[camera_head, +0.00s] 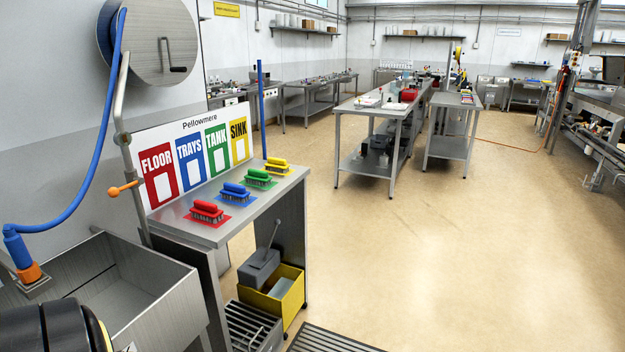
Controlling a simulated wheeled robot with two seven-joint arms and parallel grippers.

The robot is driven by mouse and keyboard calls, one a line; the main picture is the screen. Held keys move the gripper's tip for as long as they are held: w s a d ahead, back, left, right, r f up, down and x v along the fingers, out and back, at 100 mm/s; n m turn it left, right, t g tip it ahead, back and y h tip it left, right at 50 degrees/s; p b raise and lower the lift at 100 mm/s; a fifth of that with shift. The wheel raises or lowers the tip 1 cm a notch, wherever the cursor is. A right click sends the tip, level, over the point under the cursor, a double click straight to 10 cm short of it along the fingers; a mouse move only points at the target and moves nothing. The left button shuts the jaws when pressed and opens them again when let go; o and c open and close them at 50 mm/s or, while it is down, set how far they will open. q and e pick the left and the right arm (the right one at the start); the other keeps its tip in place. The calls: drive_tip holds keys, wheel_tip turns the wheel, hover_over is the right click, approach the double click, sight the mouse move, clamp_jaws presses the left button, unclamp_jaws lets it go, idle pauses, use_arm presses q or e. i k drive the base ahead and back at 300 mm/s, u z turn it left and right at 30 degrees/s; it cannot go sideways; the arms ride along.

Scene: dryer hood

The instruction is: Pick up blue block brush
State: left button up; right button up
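The blue block brush (235,191) lies on a blue mat (237,200) on the steel side table (260,206), bristles down and handle up. It is second from the front in a row of brushes. A red brush (207,209) is in front of it, and a green brush (258,177) and a yellow brush (277,165) are behind it, each on a mat of its own colour. Neither of my grippers shows in this view, so I cannot tell whether they are open.
A wall board (193,155) reads FLOOR, TRAYS, TANK, SINK behind the brushes. A steel sink (130,290) and blue hose (95,160) are at the left. A yellow bin (284,300) stands below the table. Long benches (375,110) stand farther back. The floor at the right is clear.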

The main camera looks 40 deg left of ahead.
sight(233, 193)
drive_tip(key=u, duration=0.4)
drive_tip(key=i, duration=1.9)
drive_tip(key=u, duration=0.8)
